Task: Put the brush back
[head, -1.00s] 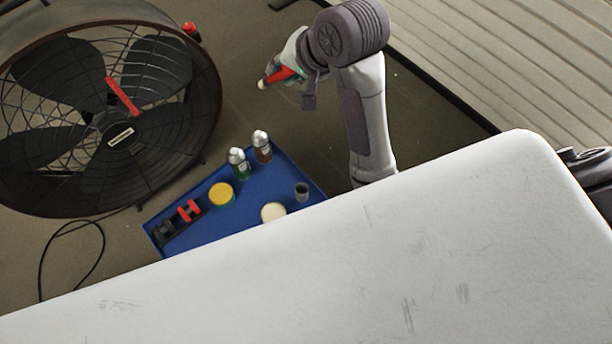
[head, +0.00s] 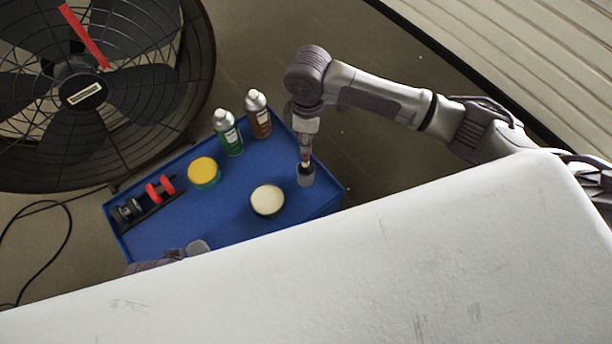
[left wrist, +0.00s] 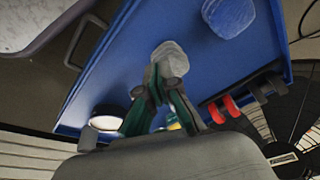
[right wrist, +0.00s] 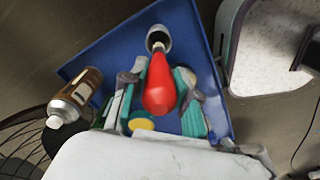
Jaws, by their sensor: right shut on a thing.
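A red-handled brush (right wrist: 160,88) is held in my right gripper (head: 305,148), whose fingers (right wrist: 155,95) are on either side of the handle. The brush's pale end points into the mouth of a small grey cup (head: 306,178), which also shows in the right wrist view (right wrist: 158,38). I cannot tell how deep the tip reaches. The cup stands near the right corner of the blue tray (head: 240,222). My left gripper (left wrist: 165,82) is low at the tray's near side, its fingertips close together against a grey pad (left wrist: 170,54). Whether it grips the pad is unclear.
On the tray are a cream-topped tin (head: 267,199), a yellow-lidded tin (head: 204,172), a green bottle (head: 228,134), a brown bottle (head: 258,114) and a red-and-black tool (head: 158,190). A large fan (head: 90,95) stands left. A white panel (head: 330,280) covers the foreground.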

